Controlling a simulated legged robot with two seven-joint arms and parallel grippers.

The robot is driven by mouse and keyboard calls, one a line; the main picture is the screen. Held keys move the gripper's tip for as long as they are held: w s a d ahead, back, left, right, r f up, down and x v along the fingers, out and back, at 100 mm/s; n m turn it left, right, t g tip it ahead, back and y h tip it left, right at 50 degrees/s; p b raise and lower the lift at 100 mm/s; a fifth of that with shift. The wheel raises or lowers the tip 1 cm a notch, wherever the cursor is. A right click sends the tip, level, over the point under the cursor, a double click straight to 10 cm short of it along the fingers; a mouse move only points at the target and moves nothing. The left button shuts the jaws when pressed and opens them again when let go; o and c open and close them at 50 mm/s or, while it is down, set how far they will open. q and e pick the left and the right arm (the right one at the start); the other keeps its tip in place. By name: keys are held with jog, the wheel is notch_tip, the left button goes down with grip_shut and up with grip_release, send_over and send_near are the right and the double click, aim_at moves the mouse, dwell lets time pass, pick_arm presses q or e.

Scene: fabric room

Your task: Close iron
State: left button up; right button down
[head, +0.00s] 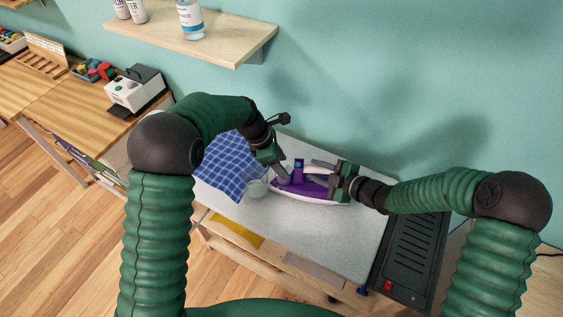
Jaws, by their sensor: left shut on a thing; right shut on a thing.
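The purple and white iron (296,187) lies on the grey ironing surface (300,235) near the wall. A small blue part (298,164) stands up on its upper side. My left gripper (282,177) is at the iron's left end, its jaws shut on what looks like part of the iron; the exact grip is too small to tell. My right gripper (323,174) is at the iron's right side, shut on the iron, seemingly at its handle. My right gripper hides the iron's right end.
A clear cup (256,187) stands just left of the iron, close to my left gripper. A blue checked cloth (222,170) lies at the left of the surface. A dark vented panel (412,250) is at the right. The front of the surface is clear.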

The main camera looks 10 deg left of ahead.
pick_arm(q)
jog(key=shift+f, duration=0.65)
pick_arm(e)
jog(key=shift+s+f, duration=0.1)
jog(key=shift+f, duration=0.05)
pick_arm(q)
jog(key=o, duration=1.4)
jog(key=v, duration=1.2)
pick_arm(e)
jog(key=c, duration=1)
grip_release()
jog(key=shift+o, duration=0.2)
